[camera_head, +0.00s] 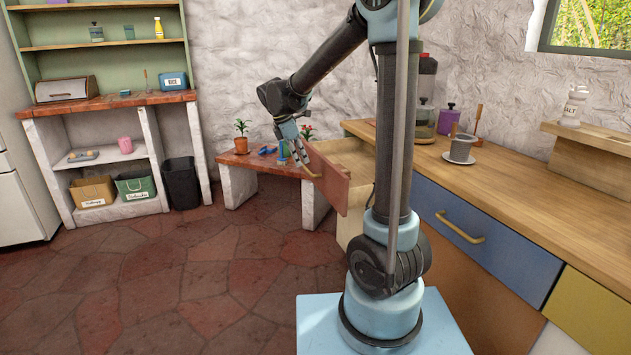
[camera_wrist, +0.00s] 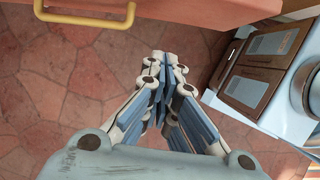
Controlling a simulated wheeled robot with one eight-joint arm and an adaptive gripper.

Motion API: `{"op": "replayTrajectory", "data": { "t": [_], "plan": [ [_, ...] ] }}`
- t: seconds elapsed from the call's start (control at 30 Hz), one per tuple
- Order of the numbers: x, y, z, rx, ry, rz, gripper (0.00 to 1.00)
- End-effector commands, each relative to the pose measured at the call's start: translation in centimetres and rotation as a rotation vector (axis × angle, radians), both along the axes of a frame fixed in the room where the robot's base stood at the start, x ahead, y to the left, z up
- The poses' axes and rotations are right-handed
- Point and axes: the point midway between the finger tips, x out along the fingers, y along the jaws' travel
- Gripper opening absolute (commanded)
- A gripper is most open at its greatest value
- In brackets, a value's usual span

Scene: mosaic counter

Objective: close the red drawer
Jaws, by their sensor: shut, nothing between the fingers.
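The red drawer (camera_head: 328,180) is pulled out from the left end of the wooden counter, its reddish front standing well away from the cabinet. In the wrist view its front (camera_wrist: 190,10) runs along the top edge, with a yellow handle (camera_wrist: 85,18) at the upper left. My gripper (camera_head: 299,158) is beside the outer side of the drawer front, near the handle. In the wrist view my gripper (camera_wrist: 164,62) is shut and empty, with floor tiles behind the fingertips. I cannot tell whether it touches the drawer front.
A low bench (camera_head: 237,160) with potted plants stands behind the drawer. A blue drawer (camera_head: 484,235) sits in the counter front to the right, looking flush. A shelf unit (camera_head: 110,105) and a black bin (camera_head: 181,183) stand at the left. The tiled floor in between is clear.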

Motion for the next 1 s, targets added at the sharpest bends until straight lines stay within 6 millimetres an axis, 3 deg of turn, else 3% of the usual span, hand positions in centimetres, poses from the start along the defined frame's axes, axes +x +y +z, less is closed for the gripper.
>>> {"op": "replayTrajectory", "data": {
  "t": [0.1,0.3,0.47,0.9,1.0],
  "plan": [
    [0.9,1.2,-0.4,-0.020,0.016,0.053,0.00],
    [1.3,1.5,-1.1,-0.029,0.024,0.076,0.00],
    [1.5,0.8,-2.9,-0.027,0.023,0.073,0.00],
    [2.3,-1.9,-9.8,-0.027,0.023,0.072,0.00],
    [2.7,-3.2,-9.9,-0.027,0.023,0.070,0.00]
  ]
}}
